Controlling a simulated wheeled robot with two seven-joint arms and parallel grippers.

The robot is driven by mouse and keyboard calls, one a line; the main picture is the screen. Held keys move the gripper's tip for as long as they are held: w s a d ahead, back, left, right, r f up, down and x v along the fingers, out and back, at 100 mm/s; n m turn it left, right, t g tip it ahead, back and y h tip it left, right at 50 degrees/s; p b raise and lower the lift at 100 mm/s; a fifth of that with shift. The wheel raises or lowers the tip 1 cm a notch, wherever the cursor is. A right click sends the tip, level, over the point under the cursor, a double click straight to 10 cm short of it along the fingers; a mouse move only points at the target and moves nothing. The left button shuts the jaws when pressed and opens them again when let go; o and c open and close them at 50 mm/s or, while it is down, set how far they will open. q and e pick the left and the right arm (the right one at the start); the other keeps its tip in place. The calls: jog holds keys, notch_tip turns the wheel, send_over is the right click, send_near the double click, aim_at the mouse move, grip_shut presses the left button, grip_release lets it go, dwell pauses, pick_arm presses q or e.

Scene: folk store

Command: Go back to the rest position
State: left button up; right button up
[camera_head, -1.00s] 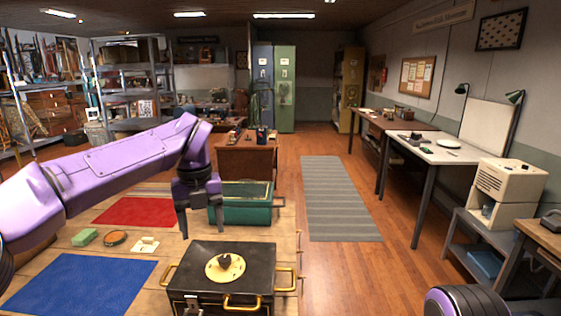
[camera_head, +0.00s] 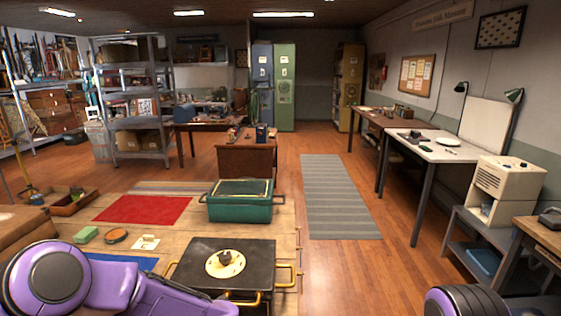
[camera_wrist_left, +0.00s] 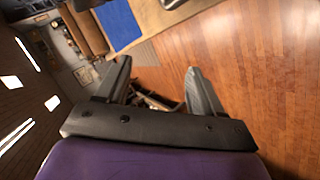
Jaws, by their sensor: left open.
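My left arm is folded low at the bottom left of the head view, and its gripper is outside that view. In the left wrist view my left gripper (camera_wrist_left: 165,90) shows two grey fingers spread apart. Nothing is between them; wooden floor and the blurred table side lie beyond. My right gripper is not in view; only a purple part of my right arm shows at the bottom right of the head view.
The wooden table (camera_head: 285,235) in front holds a black box with brass handles (camera_head: 200,270), a green bin (camera_head: 240,207), a red mat (camera_head: 145,209), a blue mat (camera_head: 125,262) and a green sponge (camera_head: 87,235). A striped rug (camera_head: 340,200) lies on clear floor to the right.

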pick_arm(q)
jog(key=s+a+f+m+t+h, duration=0.2)
jog(key=s+f+m+h, duration=0.2)
jog(key=s+f+m, duration=1.15)
jog(key=s+a+f+m+g+h, duration=0.1)
jog(key=s+m+g+h, duration=0.1)
jog(key=s, duration=0.7)
jog(key=s+f+m+g+h, duration=0.1)
jog(key=s+m, duration=0.2)
jog(key=s, duration=0.6)
notch_tip(320, 180, down, 10)
jog(key=b, duration=1)
jog(key=shift+w+r, duration=0.2)
jog(key=shift+w, duration=0.1)
